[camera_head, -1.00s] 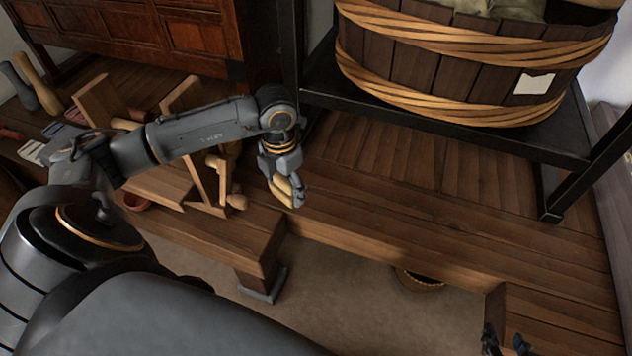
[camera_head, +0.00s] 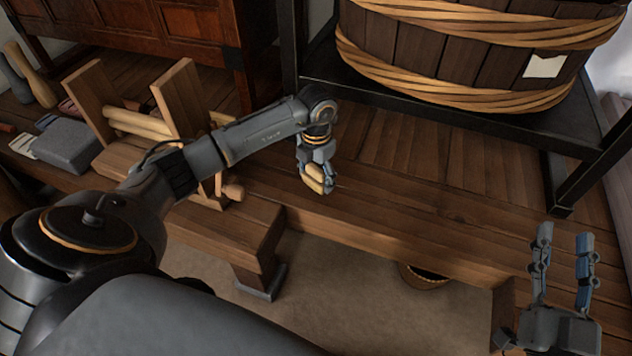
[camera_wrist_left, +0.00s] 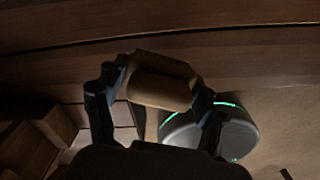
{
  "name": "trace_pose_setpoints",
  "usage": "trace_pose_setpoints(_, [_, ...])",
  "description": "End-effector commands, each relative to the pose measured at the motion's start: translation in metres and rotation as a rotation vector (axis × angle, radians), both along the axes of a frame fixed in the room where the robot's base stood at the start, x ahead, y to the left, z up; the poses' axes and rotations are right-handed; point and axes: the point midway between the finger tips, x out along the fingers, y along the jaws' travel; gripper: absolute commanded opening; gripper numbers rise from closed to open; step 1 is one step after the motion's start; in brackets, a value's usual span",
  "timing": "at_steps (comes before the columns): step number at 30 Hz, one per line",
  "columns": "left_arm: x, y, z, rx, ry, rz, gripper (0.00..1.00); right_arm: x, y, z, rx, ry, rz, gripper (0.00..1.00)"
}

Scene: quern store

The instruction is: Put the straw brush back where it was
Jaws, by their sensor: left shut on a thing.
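The straw brush (camera_head: 314,184), a small tan bundle, is in my left gripper (camera_head: 326,181) above the front part of the wooden bench. In the left wrist view the brush (camera_wrist_left: 160,82) lies across between the two fingers of the left gripper (camera_wrist_left: 152,88), which are shut on it. The fingers hide part of it. The brush is held clear of the wooden frame to its left. My right gripper (camera_head: 565,240) is at the lower right, fingers up and apart, with nothing between them.
A wooden frame with a roller (camera_head: 138,124) and a grey block (camera_head: 70,146) stand on the bench at left. A banded wooden tub (camera_head: 430,62) sits on a black rack (camera_head: 440,112) behind. A basket (camera_head: 424,279) is on the floor. The bench (camera_head: 420,215) right of my left gripper is bare.

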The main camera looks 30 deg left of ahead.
Motion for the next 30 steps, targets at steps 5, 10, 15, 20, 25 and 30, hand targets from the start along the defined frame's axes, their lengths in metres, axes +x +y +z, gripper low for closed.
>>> trace_pose_setpoints(5, [0.0, 0.0, -0.018, 0.0, 0.0, 0.001, 0.4, -0.01, 0.002, 0.026, 0.045, -0.163, 0.01, 0.4])
trace_pose_setpoints(10, [0.0, 0.0, -0.021, 0.0, -0.001, 0.0, 0.4, -0.015, 0.002, 0.037, 0.061, -0.22, 0.014, 0.4])
trace_pose_setpoints(15, [0.0, 0.0, -0.021, 0.0, -0.001, 0.0, 0.4, -0.015, 0.002, 0.037, 0.061, -0.22, 0.014, 0.4])
trace_pose_setpoints(20, [0.0, 0.0, -0.023, 0.0, -0.001, 0.001, 0.4, -0.016, 0.002, 0.039, 0.066, -0.236, 0.014, 0.4])
trace_pose_setpoints(25, [0.0, 0.001, -0.024, 0.0, -0.001, 0.001, 0.82, -0.018, 0.002, 0.042, 0.071, -0.253, 0.015, 0.4])
trace_pose_setpoints(30, [0.0, 0.001, -0.024, 0.0, 0.0, 0.001, 0.92, -0.018, 0.002, 0.042, 0.07, -0.251, 0.015, 0.4])
